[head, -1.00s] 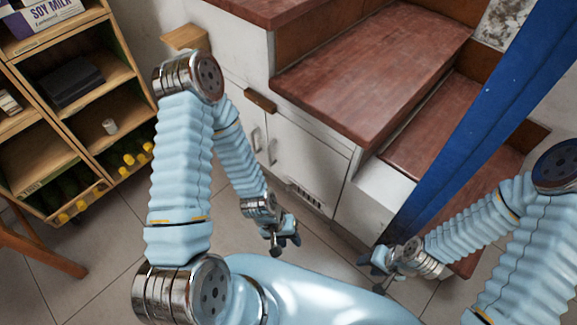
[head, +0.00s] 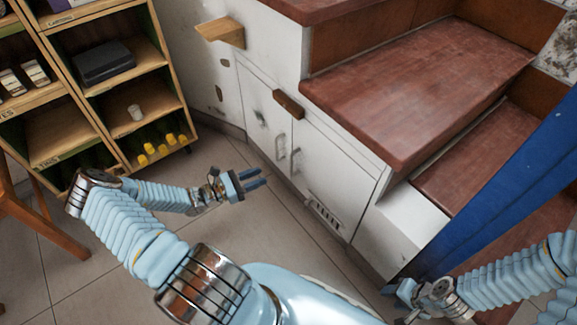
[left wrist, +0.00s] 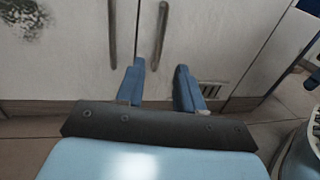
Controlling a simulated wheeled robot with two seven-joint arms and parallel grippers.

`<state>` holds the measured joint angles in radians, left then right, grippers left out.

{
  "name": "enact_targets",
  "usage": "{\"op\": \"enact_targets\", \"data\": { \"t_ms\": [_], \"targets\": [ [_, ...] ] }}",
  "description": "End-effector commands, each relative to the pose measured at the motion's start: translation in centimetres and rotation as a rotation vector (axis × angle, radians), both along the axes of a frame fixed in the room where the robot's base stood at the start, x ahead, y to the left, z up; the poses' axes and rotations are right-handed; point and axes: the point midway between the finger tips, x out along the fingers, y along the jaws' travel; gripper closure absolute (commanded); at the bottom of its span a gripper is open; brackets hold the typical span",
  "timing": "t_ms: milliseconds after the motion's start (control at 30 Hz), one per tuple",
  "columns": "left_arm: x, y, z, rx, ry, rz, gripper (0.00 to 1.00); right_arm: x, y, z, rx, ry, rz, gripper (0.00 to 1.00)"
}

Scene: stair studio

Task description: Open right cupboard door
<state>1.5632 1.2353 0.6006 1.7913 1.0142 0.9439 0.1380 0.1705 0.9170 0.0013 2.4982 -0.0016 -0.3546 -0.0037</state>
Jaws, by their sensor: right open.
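The right cupboard door (head: 325,180) is a white panel under the stairs and looks closed. Its upright metal handle (head: 296,160) is near its left edge and also shows in the left wrist view (left wrist: 160,36). The left cupboard door (head: 260,110) has its own handle (head: 281,146) close beside it. My left gripper (head: 255,180) is open and empty, pointing at the doors and apart from both handles. In the left wrist view its two fingers (left wrist: 160,88) are spread below the right door's handle. My right gripper (head: 398,290) is open, low at the bottom right.
Red-brown stair treads (head: 410,85) rise above the cupboard. A wooden shelf unit (head: 150,90) with bottles stands at left, with part of a wooden stool (head: 40,225). A blue beam (head: 510,190) slants at right. The tiled floor (head: 225,230) before the doors is clear.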

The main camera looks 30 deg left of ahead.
Motion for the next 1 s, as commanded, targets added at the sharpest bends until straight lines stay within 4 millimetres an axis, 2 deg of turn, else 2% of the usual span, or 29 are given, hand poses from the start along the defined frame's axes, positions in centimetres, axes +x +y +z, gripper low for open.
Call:
{"op": "enact_targets", "data": {
  "t_ms": [300, 500, 667, 900, 933, 1000],
  "targets": [
    [6.1, -4.3, -0.1, -0.001, -0.001, -0.004, 0.63, 0.0, 0.0, -0.5, 0.001, 0.001, 0.0, 0.57],
    [8.6, -5.9, -0.1, 0.001, 0.002, -0.003, 0.63, 0.0, 0.1, -0.7, 0.001, 0.002, 0.001, 0.57],
    [9.4, -6.4, 0.0, 0.002, 0.002, -0.003, 0.63, 0.0, 0.1, -0.7, 0.002, 0.001, 0.001, 0.57],
    [9.5, -6.5, 0.0, 0.004, 0.002, -0.003, 0.63, 0.0, 0.1, -0.7, 0.002, 0.001, 0.001, 0.57],
    [9.5, -6.5, 0.0, 0.004, 0.002, -0.003, 0.64, 0.0, 0.1, -0.7, 0.002, 0.001, 0.001, 0.57],
    [9.5, -6.5, 0.0, 0.004, 0.002, -0.003, 0.75, 0.0, 0.1, -0.7, 0.002, 0.001, 0.001, 0.57]
  ]
}}
